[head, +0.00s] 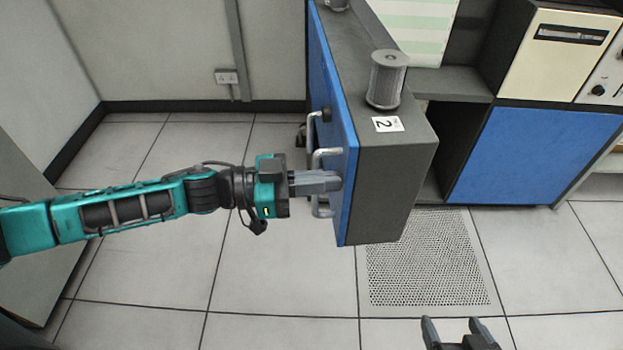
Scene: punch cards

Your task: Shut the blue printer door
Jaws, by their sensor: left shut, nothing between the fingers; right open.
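The blue door (348,204) shows in the head view as the left face of a thick grey unit that juts out towards me. It stands at a steep angle to the blue cabinet front at the right. My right gripper (455,330) is open and empty at the bottom edge, apart from the door.
A grey canister (386,80) and a white number label (387,124) are on the grey unit's top. A blue cabinet panel (535,155) stands at the right below a cream device (555,55). A perforated floor tile (425,265) and open tiled floor lie in front.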

